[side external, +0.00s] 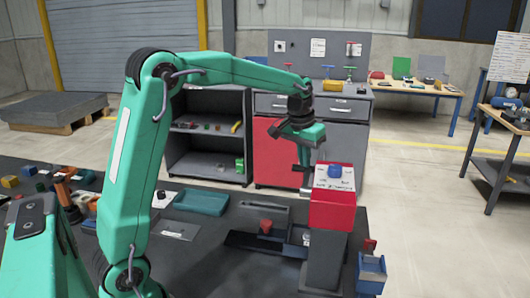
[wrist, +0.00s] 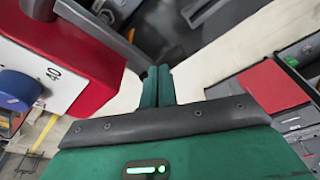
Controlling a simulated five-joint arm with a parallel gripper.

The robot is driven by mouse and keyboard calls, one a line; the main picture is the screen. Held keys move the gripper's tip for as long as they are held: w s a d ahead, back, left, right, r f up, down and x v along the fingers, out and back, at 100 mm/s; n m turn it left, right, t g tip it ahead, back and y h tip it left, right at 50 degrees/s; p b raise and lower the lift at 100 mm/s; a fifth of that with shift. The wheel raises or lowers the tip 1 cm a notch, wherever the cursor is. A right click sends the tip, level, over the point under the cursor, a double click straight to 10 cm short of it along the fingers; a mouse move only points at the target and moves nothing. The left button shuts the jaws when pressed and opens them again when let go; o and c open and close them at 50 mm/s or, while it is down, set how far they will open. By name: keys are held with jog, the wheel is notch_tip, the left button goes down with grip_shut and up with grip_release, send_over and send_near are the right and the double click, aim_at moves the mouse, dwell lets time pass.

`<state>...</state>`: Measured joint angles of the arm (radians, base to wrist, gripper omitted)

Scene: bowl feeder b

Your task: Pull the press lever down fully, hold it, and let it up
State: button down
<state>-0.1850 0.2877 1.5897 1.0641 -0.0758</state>
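The press has a red head (side external: 332,210) with a pale top and a blue knob (side external: 334,171), on a dark grey column (side external: 323,262). In the wrist view the red head (wrist: 85,45) and blue knob (wrist: 18,88) fill the left side. A grey bar (wrist: 105,36), which looks like the press lever, slants from the head towards my fingertips. My gripper (side external: 305,163) points down just left of the head. Its two green fingers (wrist: 158,72) lie close together with only a thin line between them. I cannot tell whether they touch the bar.
A teal tray (side external: 202,202), a dark tray with a red piece (side external: 265,227) and small parts lie on the dark bench left of the press. A blue box (side external: 371,272) stands right of the column. A cabinet with a red door (side external: 278,152) stands behind.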

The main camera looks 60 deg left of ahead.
notch_tip(320, 180, up, 10)
jog(key=shift+s+d, duration=0.2)
dwell(1.3)
dwell(0.5)
jog(key=s+d+m+t, duration=0.1)
jog(key=s+d, duration=0.2)
jog(key=s, duration=0.4)
jog(key=s+d+m+t, duration=0.1)
jog(key=s+d, duration=0.2)
jog(key=s, duration=0.4)
jog(key=s+d+f+m+t, duration=0.1)
jog(key=s+d+f, duration=0.1)
jog(key=s+f, duration=0.6)
jog(key=s, duration=0.4)
jog(key=shift+d+f, duration=0.35)
